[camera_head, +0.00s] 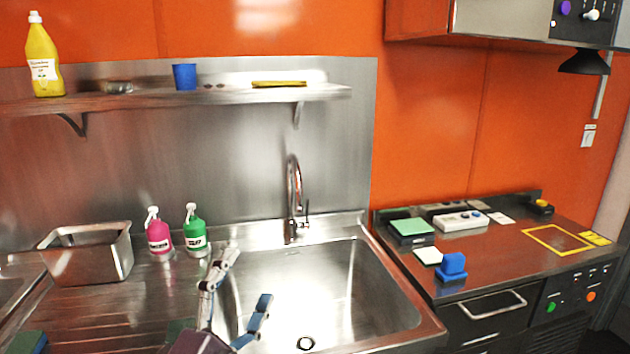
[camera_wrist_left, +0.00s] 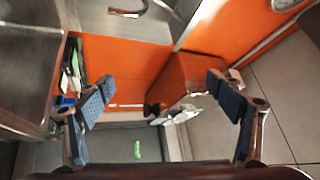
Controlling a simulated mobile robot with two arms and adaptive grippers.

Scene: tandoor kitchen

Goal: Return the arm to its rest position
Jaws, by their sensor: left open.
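My left gripper (camera_head: 243,294) shows at the bottom of the head view, in front of the left part of the steel sink (camera_head: 330,285). Its two fingers are spread apart with nothing between them. My right gripper is in neither view.
A pink spray bottle (camera_head: 158,234) and a green one (camera_head: 195,231) stand behind the gripper, beside a steel bin (camera_head: 92,255). The faucet (camera_head: 293,195) rises behind the sink. A blue block (camera_head: 452,266) and a green pad (camera_head: 410,227) sit on the right counter.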

